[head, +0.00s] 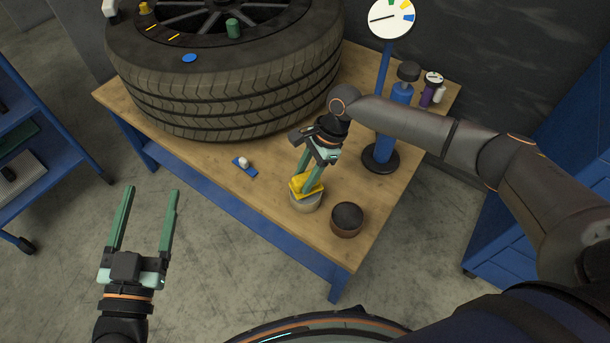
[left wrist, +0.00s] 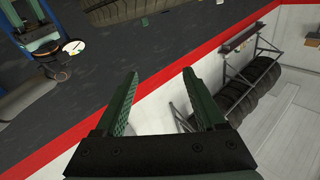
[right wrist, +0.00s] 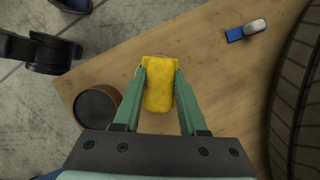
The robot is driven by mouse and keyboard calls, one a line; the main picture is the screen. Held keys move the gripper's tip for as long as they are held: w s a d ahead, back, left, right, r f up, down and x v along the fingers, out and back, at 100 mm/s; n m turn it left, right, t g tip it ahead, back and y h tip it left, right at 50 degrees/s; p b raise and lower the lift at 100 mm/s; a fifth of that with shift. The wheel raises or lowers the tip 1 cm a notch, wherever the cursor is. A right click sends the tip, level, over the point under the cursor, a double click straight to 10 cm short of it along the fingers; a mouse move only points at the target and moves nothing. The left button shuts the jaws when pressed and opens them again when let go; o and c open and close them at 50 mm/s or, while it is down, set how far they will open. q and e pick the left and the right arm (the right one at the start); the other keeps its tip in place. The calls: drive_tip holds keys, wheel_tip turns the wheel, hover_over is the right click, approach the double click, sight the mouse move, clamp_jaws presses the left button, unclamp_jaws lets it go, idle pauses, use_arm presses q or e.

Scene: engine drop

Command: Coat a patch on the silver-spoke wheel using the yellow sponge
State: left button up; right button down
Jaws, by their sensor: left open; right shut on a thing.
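The yellow sponge (head: 299,187) is between the fingers of my right gripper (head: 311,174), which is shut on it. The sponge is just over a round pale tin (head: 305,203) near the table's front edge; I cannot tell whether they touch. In the right wrist view the sponge (right wrist: 158,84) hides nearly all of the tin. A large wheel (head: 225,95) with a black tire and greyish spokes lies flat on the table's far left part; its top edge is cut off. My left gripper (head: 147,190) is open and empty, off the table at the left; its fingers (left wrist: 163,72) show nothing between them.
A dark round pot (head: 346,219) stands right of the tin on the wooden table (head: 270,200). A small blue item with a white knob (head: 244,166) lies left. A gauge on a blue post (head: 382,100) and small bottles (head: 431,92) stand behind my right arm. A blue shelf (head: 35,120) is far left.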

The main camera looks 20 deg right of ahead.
drive_tip(key=shift+f+b, duration=0.4)
drive_tip(key=shift+b, duration=0.2)
use_arm(q)
drive_tip(key=shift+s+r+m+t+h, duration=1.25)
drive_tip(key=shift+r+t+h, duration=0.45)
drive_tip(key=shift+r, duration=2.7)
use_arm(e)
drive_tip(key=shift+f, duration=0.1)
drive_tip(key=shift+p, duration=0.6)
use_arm(q)
wheel_tip(320, 180, down, 8)
drive_tip(key=w+n+g+y, duration=0.2)
drive_tip(key=g+y, duration=0.1)
drive_tip(key=shift+w+f, duration=0.2)
drive_tip(key=shift+w, duration=0.05)
drive_tip(key=shift+n, duration=0.25)
use_arm(e)
drive_tip(key=shift+f, duration=0.5)
use_arm(q)
drive_tip(key=shift+r+p, duration=0.4)
use_arm(e)
drive_tip(key=shift+f, duration=0.1)
use_arm(q)
drive_tip(key=shift+r, duration=0.2)
use_arm(e)
drive_tip(key=shift+s+f, duration=0.1)
use_arm(q)
drive_tip(key=shift+f, duration=0.1)
